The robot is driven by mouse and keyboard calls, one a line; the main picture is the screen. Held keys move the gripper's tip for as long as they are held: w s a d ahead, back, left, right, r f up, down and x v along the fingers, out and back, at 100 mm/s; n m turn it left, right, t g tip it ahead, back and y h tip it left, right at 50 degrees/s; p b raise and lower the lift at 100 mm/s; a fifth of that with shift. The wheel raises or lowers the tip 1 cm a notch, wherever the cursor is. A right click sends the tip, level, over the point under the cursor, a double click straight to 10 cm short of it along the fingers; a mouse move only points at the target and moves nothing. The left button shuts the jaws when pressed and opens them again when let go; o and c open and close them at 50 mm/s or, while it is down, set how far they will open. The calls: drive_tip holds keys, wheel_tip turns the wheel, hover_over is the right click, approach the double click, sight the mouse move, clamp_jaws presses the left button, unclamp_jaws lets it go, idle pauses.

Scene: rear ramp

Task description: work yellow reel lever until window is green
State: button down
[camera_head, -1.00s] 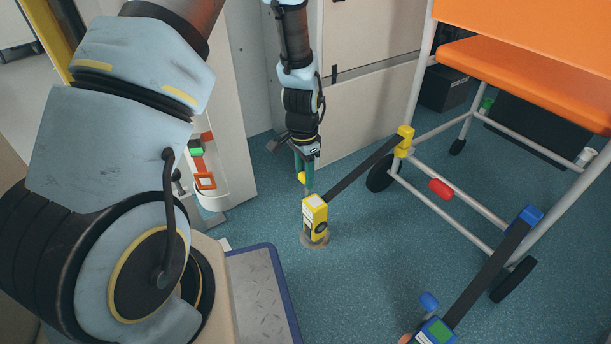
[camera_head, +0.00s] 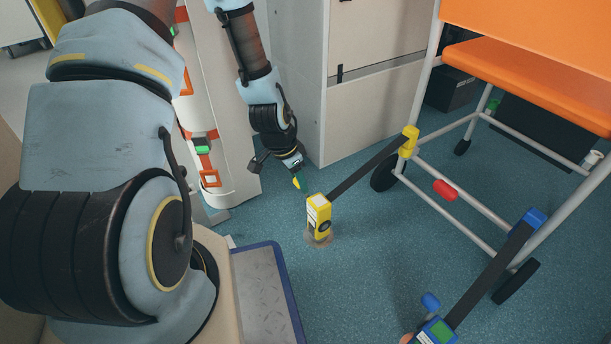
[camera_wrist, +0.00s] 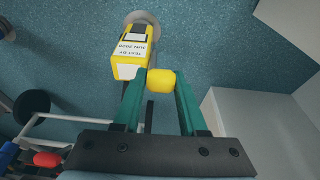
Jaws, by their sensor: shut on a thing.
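The yellow reel (camera_head: 319,222) stands on a round floor mount, with a dark strap running up from it to the chair frame. Its top face shows a pale, whitish panel and no green. In the wrist view the reel (camera_wrist: 128,55) shows a printed label and a white patch at its near end. The yellow lever knob (camera_wrist: 160,80) sits between the green fingertips of my gripper (camera_wrist: 160,84), which is shut on it. In the head view my gripper (camera_head: 294,172) is left of and above the reel, with the yellow knob (camera_head: 297,183) at its tip; the lever's shaft is hidden.
A blue reel (camera_head: 437,332) with a green window is at the lower right. Its strap runs to the orange wheeled chair (camera_head: 525,75). White cabinets (camera_head: 375,110) stand behind my gripper. A blue-edged metal plate (camera_head: 265,295) lies left of the yellow reel. Open floor lies between the reels.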

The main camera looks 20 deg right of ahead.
drive_tip(key=shift+s+a+f+p, duration=0.2)
drive_tip(key=shift+a+f+p, duration=0.2)
drive_tip(key=shift+a, duration=0.35)
drive_tip(key=shift+s+a+f+p, duration=0.25)
drive_tip(key=shift+a+f+p, duration=0.15)
drive_tip(key=shift+a, duration=0.3)
drive_tip(key=shift+s+a+f+p, duration=0.2)
drive_tip(key=shift+a+f+p, duration=0.15)
drive_tip(key=shift+a, duration=0.4)
drive_tip(key=shift+c, duration=2.2)
unclamp_jaws()
drive_tip(key=shift+d, duration=0.1)
drive_tip(key=shift+r, duration=0.1)
drive_tip(key=p+v, duration=0.5)
drive_tip(key=v, duration=0.5)
drive_tip(key=shift+r, duration=0.45)
drive_tip(key=shift+f, duration=0.1)
drive_tip(key=shift+c, duration=0.2)
